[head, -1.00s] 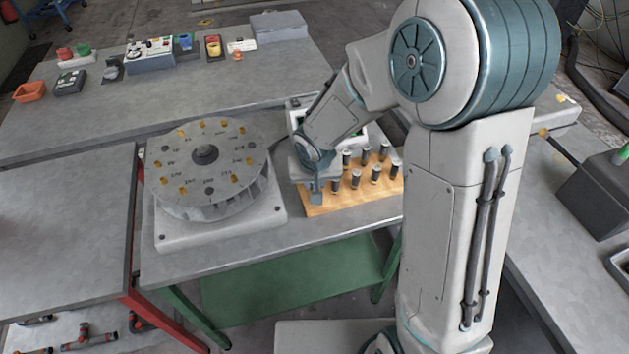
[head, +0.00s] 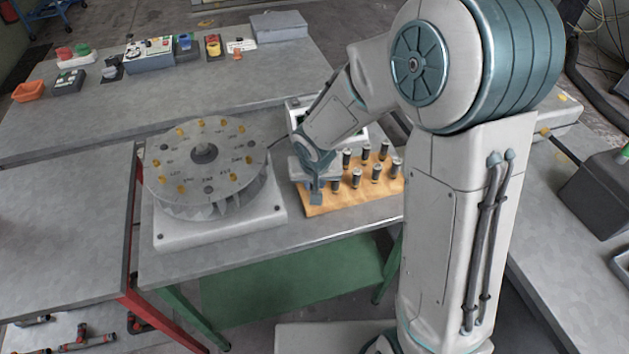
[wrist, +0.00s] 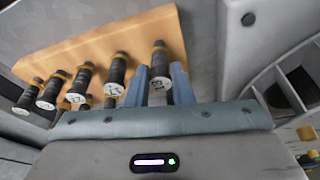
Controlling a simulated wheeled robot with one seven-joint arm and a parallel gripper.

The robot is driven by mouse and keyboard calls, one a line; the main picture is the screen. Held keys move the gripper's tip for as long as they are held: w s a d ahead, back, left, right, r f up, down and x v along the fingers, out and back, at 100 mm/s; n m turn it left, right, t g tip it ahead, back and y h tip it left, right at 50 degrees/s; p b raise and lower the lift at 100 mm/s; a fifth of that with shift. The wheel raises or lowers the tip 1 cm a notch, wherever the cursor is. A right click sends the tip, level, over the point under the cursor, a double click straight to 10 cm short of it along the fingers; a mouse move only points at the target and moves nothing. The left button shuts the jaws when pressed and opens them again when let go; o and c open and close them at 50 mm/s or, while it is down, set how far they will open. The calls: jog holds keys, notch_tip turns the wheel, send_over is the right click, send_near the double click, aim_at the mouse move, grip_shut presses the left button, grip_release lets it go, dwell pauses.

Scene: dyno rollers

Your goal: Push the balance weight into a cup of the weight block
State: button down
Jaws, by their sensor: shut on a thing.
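The weight block is a wooden board (head: 350,203) on the bench, with several black balance weights standing on it in rows. My gripper (head: 316,198) is low over the block's left end. In the wrist view its two blue fingers (wrist: 160,86) are shut on a balance weight (wrist: 158,66), a black cylinder with a pale numbered end and a brass collar towards the wood. I cannot tell how deep it sits in a cup. Other weights (wrist: 117,70) stand to the left in that view. The head view hides the held weight behind my gripper.
A grey rotor (head: 205,175) with brass pieces round its top stands on a pale base (head: 220,228) left of the block. A boxy unit stands behind the block. Several switches and boxes (head: 150,56) lie on the back bench.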

jog(key=shift+f+b, duration=0.35)
jog(key=shift+b, duration=0.05)
jog(key=c, duration=1.2)
grip_release()
jog(key=shift+r, duration=0.15)
jog(key=p+v, duration=0.1)
jog(key=v, duration=1.2)
jog(key=shift+s+r, duration=0.15)
jog(key=shift+r, duration=0.2)
jog(key=shift+m, duration=0.4)
jog(key=s+d+r, duration=0.1)
jog(key=s+d, duration=0.3)
jog(key=s+d+r, duration=0.1)
jog(key=s+d, duration=0.4)
jog(key=s+d+r, duration=0.1)
jog(key=s+d, duration=0.3)
jog(key=s, duration=0.1)
jog(key=shift+s+d, duration=0.1)
jog(key=shift+d, duration=0.2)
